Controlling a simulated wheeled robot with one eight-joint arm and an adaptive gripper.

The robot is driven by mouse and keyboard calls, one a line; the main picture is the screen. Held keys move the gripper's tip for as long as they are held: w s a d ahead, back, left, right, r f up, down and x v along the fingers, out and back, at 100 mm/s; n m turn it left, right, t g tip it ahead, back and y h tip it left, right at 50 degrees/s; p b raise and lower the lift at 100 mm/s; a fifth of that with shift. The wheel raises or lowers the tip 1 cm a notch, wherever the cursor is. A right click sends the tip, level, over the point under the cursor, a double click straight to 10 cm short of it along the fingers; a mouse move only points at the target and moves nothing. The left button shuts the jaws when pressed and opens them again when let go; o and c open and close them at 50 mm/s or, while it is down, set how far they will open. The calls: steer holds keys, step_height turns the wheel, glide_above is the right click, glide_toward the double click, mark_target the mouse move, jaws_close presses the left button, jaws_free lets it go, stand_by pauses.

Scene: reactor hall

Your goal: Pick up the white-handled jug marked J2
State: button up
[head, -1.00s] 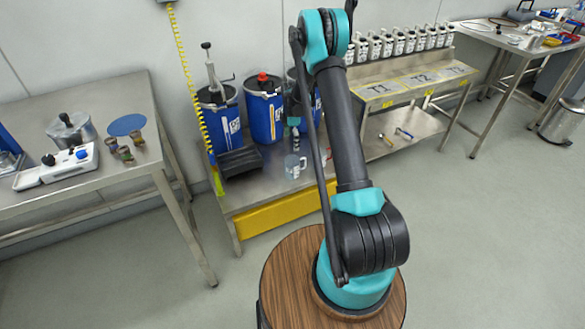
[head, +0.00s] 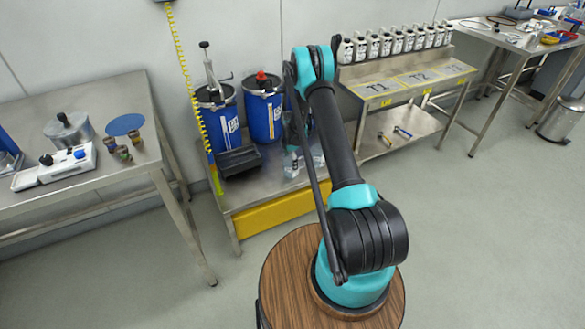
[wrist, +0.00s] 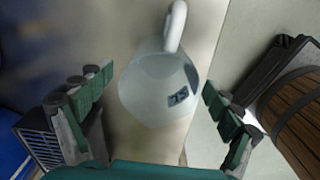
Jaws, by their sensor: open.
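A clear jug (wrist: 155,92) with a white handle (wrist: 176,25) fills the middle of the wrist view. A dark mark shows on its side, but I cannot read it surely. My gripper (wrist: 158,88) is open, with one green finger on each side of the jug and no clear contact. In the head view, a clear jug (head: 291,166) stands on the steel bench below my gripper, partly behind my arm. Another clear vessel (head: 317,158) shows just right of my arm. My arm hides most of the gripper there.
Blue drums (head: 263,112) stand behind the jug. A black tray (head: 239,161) lies to its left. A yellow strip (head: 265,210) runs along the bench front. A rack of white bottles (head: 395,43) and a lower shelf (head: 405,128) are to the right.

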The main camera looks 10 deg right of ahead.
steer(key=shift+f, duration=1.55)
steer(key=c, duration=1.3)
steer(key=shift+r, duration=0.1)
